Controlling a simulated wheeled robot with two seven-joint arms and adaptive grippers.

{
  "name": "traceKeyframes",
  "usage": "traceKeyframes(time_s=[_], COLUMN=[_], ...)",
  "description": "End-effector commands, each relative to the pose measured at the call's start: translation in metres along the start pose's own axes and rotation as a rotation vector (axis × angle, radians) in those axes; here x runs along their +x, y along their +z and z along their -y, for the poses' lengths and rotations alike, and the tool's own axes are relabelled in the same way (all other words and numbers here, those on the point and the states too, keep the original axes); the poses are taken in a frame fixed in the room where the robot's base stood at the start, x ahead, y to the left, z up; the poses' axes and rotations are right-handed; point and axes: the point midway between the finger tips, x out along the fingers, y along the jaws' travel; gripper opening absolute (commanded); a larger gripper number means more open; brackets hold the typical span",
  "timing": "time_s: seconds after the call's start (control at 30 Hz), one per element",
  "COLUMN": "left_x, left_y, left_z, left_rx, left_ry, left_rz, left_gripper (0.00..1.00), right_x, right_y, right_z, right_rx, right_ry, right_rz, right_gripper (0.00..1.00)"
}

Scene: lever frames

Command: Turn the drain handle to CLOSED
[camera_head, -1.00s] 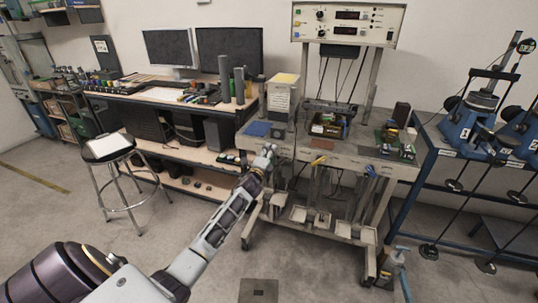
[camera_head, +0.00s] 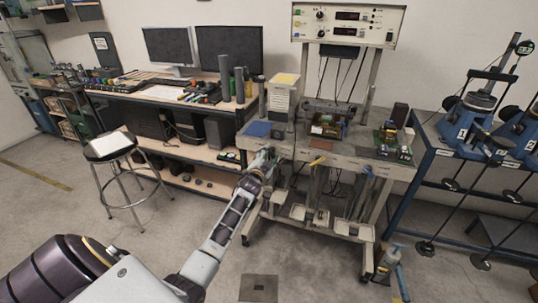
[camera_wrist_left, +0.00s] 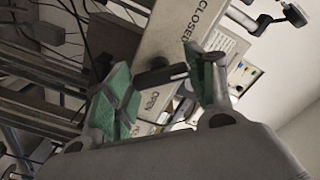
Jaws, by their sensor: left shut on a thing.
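The drain handle (camera_wrist_left: 160,76) is a short dark bar in the left wrist view, set on a pale panel (camera_wrist_left: 168,36). The panel bears the word OPEN (camera_wrist_left: 149,100) near my gripper and CLOSED (camera_wrist_left: 202,14) farther up. My left gripper (camera_wrist_left: 164,78) has its two green-padded fingers on either side of the handle and is shut on it. In the head view, my left gripper (camera_head: 262,159) is at the left front edge of the grey workbench (camera_head: 320,160). The handle is too small and hidden to make out there. My right gripper is not in view.
A desk with monitors (camera_head: 228,48) stands left of the workbench, with a round stool (camera_head: 108,147) before it. A blue stand with machines (camera_head: 470,125) is at the right. Trays and thin levers hang under the workbench. The floor in front is mostly clear.

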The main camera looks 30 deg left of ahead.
Motion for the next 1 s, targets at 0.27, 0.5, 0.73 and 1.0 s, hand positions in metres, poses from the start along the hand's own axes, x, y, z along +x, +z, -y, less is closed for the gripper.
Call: traceKeyframes(time_s=[0.27,0.5,0.73,1.0], left_x=[-0.001,-0.001,-0.001,0.000], left_y=[0.002,0.002,0.002,0.001], left_z=[-0.001,-0.002,-0.002,-0.001], left_rx=[-0.080,-0.088,-0.088,-0.085], left_ry=[0.002,0.002,0.003,0.001], left_rz=[0.004,0.004,0.004,0.002], left_gripper=[0.31,0.31,0.64,0.77], right_x=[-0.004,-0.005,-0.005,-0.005], right_y=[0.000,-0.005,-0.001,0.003], right_z=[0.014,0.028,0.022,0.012], right_rx=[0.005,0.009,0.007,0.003], right_ry=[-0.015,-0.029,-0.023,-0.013], right_rz=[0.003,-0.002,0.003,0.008], right_gripper=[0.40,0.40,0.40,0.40])
